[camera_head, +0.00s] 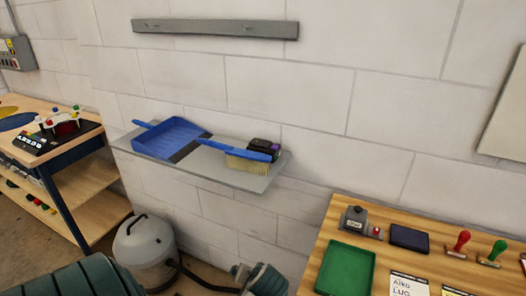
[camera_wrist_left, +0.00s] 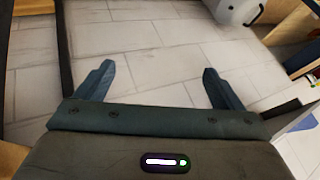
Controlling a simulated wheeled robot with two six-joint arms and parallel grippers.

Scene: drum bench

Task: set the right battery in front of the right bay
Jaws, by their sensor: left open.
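I can make out no battery and no bay for certain in either view. My right gripper is in neither view.
The grey wall shelf (camera_head: 226,171) holds a blue dustpan (camera_head: 170,138) and a brush (camera_head: 247,155). A wooden table (camera_head: 318,243) with a green tray (camera_head: 346,268) and stamps is at right. Another bench (camera_head: 62,149) stands at left. A vacuum cleaner (camera_head: 146,245) is below the shelf.

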